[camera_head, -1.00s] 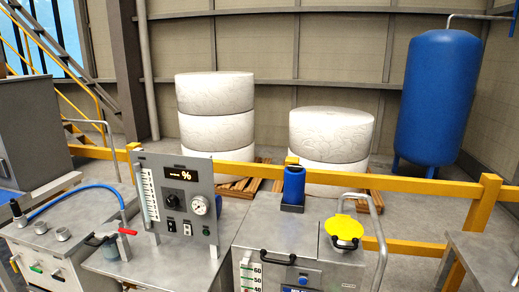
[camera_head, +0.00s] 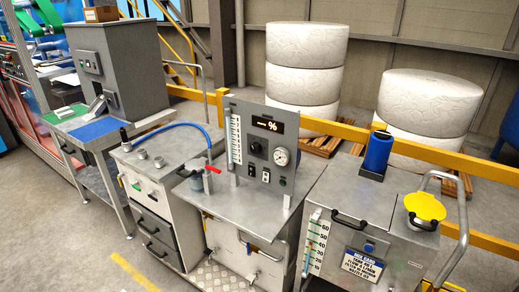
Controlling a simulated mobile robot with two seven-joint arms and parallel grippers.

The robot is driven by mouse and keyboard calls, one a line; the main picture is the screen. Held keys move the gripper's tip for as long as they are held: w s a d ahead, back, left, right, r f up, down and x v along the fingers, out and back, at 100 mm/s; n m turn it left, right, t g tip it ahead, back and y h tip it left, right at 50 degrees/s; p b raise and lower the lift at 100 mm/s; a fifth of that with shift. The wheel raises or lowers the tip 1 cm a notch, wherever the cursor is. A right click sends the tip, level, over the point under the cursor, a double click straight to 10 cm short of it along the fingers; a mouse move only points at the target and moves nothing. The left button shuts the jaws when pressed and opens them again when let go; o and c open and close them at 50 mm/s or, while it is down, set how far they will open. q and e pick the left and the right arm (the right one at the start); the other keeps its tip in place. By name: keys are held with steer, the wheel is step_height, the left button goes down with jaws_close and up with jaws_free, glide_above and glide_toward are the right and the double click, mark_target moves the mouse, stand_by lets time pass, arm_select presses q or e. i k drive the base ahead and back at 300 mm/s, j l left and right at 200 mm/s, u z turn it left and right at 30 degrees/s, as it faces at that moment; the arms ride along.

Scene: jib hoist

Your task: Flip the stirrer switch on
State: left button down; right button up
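A grey upright control panel (camera_head: 282,147) stands on a steel-topped cabinet (camera_head: 225,208) in the middle of the view. It carries a dark percent display (camera_head: 268,124), a black knob (camera_head: 254,149), a round white dial gauge (camera_head: 281,157) and a tall white scale at its left edge. Two small black-and-white rocker switches sit low on it, a left one (camera_head: 251,171) and a right one (camera_head: 266,175). Their labels and positions are too small to read, so I cannot tell which is the stirrer switch. Neither of my grippers is in view.
A mix tank cabinet (camera_head: 365,232) with a yellow cap (camera_head: 425,206) and curved handrail stands at the right. A drawer cabinet (camera_head: 160,190) with a blue hose (camera_head: 180,128) stands at the left. A yellow rail (camera_head: 345,130) runs behind. Open floor (camera_head: 95,235) lies at front left.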

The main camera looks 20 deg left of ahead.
mark_target(265, 175)
steer(key=i+l, duration=0.15)
steer(key=i, duration=0.25)
steer(key=i+l+u, duration=0.15)
steer(key=i, duration=0.2)
steer(key=i+l, duration=0.2)
steer(key=i, duration=0.2)
